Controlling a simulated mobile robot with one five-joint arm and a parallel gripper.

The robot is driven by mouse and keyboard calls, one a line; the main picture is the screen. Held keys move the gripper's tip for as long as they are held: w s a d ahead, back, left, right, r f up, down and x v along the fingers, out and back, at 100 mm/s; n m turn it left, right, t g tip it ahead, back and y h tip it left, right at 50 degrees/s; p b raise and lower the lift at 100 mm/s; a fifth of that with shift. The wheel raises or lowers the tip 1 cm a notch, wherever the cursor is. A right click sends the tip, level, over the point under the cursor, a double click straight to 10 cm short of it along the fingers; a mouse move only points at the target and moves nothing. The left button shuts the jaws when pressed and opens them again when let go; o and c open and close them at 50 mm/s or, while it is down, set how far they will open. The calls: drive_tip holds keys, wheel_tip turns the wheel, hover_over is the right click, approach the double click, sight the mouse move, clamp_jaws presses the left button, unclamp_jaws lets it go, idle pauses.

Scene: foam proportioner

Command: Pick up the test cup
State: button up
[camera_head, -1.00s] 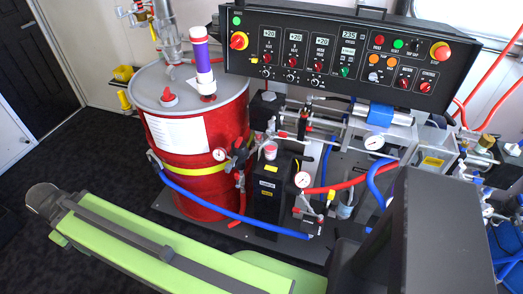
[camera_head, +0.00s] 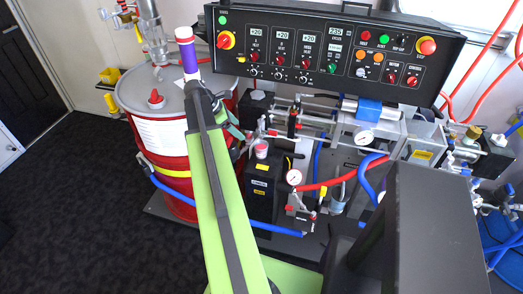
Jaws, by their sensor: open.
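The test cup (camera_head: 262,150) is a small whitish cup with a pink-red top. It stands upright on top of a black box (camera_head: 263,190), right of the red drum. My green arm (camera_head: 222,205) reaches up the middle of the view, and its far end lies in front of the drum, left of the cup. The cup is in plain sight, apart from the arm. I cannot make out my gripper; the end of the arm is hidden behind the green link. A small grey-green part shows just right of the arm, too unclear to name.
The black control panel (camera_head: 330,50) is above. Open dark floor lies left.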

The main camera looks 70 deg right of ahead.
drive_tip(key=b, duration=1.1)
approach(259, 147)
drive_tip(key=shift+s+a+f, duration=0.25)
drive_tip(key=shift+s+f, duration=0.3)
drive_tip(key=shift+s+a+f, duration=0.3)
drive_tip(key=shift+s+f, duration=0.2)
drive_tip(key=shift+s, duration=0.1)
drive_tip(key=shift+s+d+f, duration=0.1)
drive_tip(key=shift+s+d, duration=0.05)
drive_tip(key=shift+s, duration=0.05)
drive_tip(key=shift+p, duration=0.3)
drive_tip(key=b+x, duration=0.4)
drive_tip(key=x, duration=0.1)
drive_tip(key=shift+s+d, duration=0.1)
drive_tip(key=shift+s, duration=0.1)
drive_tip(key=shift+r, duration=0.25)
drive_tip(key=c, duration=1.7)
